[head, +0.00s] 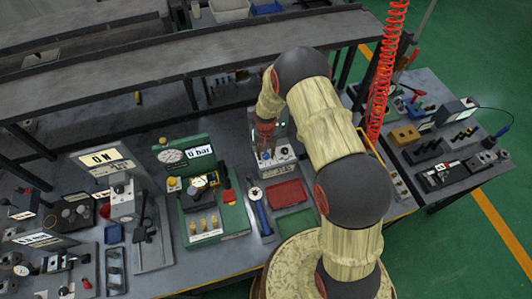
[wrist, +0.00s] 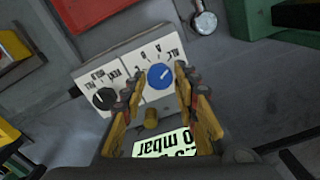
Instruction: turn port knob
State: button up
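A small light-faced control box (wrist: 124,70) with a blue knob (wrist: 160,76), a black knob (wrist: 103,98) and a brass fitting (wrist: 152,118) shows upside down in the wrist view. Marks that look like A and B sit around the blue knob; which knob is the port knob is not clearly readable. My gripper (wrist: 156,84) is open, its yellow fingers on either side of the blue knob. I cannot tell whether they touch it. In the head view my gripper (head: 265,140) points down over the box (head: 284,154), partly hiding its face.
A lit display (wrist: 165,145) reading in mbar is partly hidden between my fingers. A red tray (head: 286,192) and a round gauge (head: 255,193) lie in front of the box. A green panel (head: 214,220) stands left. A red coiled hose (head: 382,75) hangs right of my arm.

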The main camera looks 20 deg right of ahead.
jog(key=c, duration=0.6)
grip_shut()
jog(key=shift+n+b, duration=0.3)
jog(key=n+b, duration=0.1)
jog(key=n, duration=0.1)
jog(key=shift+f+n+b, duration=0.15)
jog(key=shift+n+b, duration=0.15)
jog(key=shift+b, duration=0.1)
jog(key=shift+n+b, duration=1.05)
jog(key=shift+n, duration=1.15)
jog(key=o, duration=1)
grip_release()
